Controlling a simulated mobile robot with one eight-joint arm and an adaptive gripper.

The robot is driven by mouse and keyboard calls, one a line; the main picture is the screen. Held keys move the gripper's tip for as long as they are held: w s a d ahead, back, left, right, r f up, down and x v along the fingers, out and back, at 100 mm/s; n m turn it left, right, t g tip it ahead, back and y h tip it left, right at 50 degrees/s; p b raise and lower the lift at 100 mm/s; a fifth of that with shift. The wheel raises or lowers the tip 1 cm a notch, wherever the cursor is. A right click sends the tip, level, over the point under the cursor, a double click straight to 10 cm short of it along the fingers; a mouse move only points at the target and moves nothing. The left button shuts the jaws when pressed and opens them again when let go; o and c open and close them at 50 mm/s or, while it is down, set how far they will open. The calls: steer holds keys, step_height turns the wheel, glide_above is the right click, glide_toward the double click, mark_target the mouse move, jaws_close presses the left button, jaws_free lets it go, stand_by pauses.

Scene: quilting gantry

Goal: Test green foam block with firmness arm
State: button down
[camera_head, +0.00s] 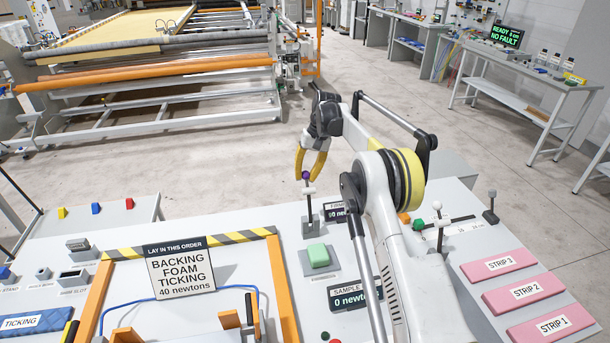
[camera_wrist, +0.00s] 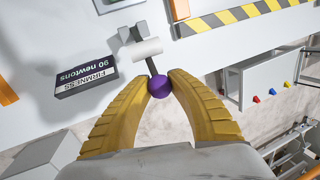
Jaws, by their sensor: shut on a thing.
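The green foam block (camera_head: 319,255) sits on a grey plate on the bench in the head view, apart from my gripper. The firmness arm (camera_head: 309,218) stands behind it, with a purple knob (camera_head: 306,175) on top and a white cylinder just below. My gripper (camera_head: 312,165) has yellow fingers shut on the purple knob. In the wrist view both fingertips (camera_wrist: 161,86) touch the purple knob from either side. A firmness display (camera_wrist: 86,80) beside the arm reads 90 newtons. A sample display (camera_head: 354,295), partly behind my arm, reads 0 newtons.
A frame with orange sides and a striped bar (camera_head: 192,245) stands left of the foam block, with a "lay in this order" sign (camera_head: 179,272). Pink strips (camera_head: 522,291) lie at the right.

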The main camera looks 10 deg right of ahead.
steer(key=shift+w, duration=0.1)
steer(key=c, duration=1.6)
jaws_free()
steer(key=o, duration=0.5)
steer(key=shift+w+d+f, duration=0.1)
steer(key=shift+w+d, duration=0.05)
steer(key=shift+c, duration=0.2)
steer(key=shift+r, duration=0.2)
steer(key=v, duration=0.7)
